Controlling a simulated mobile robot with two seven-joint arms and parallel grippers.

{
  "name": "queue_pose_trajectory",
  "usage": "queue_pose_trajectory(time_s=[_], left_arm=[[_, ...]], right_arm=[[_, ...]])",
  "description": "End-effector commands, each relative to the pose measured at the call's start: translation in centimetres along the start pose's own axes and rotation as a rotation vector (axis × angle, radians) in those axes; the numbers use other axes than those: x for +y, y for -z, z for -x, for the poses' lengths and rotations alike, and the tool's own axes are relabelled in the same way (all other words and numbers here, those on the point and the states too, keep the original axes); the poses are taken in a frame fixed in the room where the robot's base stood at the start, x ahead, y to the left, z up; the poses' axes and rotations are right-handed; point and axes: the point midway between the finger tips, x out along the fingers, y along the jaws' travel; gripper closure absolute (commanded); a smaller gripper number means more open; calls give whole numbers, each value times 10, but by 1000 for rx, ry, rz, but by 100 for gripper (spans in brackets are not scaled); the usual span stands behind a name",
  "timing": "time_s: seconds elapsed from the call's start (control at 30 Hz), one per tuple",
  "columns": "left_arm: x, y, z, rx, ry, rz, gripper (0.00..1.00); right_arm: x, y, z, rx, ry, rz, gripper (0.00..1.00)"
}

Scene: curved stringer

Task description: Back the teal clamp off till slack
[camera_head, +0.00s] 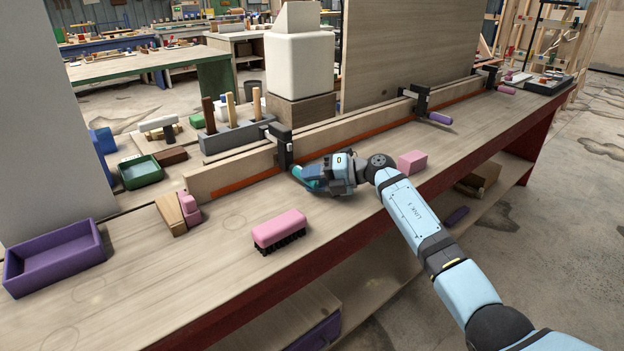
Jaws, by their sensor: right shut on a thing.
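The teal clamp handle (300,172) shows at the lower end of a dark clamp (283,145) on the long wooden stringer (240,170). My right gripper (318,177) is at this handle, shut on it, and its fingers hide most of the handle. Two more dark clamps sit farther along the stringer: one with a purple handle (440,118) and a far one with another purple handle (506,90). Whether the teal clamp's pad presses on the wood is too small to tell. My left gripper is not in view.
A pink brush (280,231) lies on the bench in front, and a pink block (412,162) lies right of my gripper. A purple tray (55,257) and a green tray (141,172) stand at left. The bench's red front edge (480,170) runs below my arm.

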Motion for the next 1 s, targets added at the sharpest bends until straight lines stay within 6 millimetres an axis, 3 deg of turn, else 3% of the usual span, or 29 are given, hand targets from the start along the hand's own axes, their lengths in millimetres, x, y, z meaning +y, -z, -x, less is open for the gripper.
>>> queue_pose_trajectory(time_s=[0.4, 1.0], left_arm=[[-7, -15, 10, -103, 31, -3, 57], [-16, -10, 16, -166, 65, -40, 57]], right_arm=[[5, -1, 2, 1, 108, 106, 93], [5, 0, 1, 1, 388, 387, 93]])
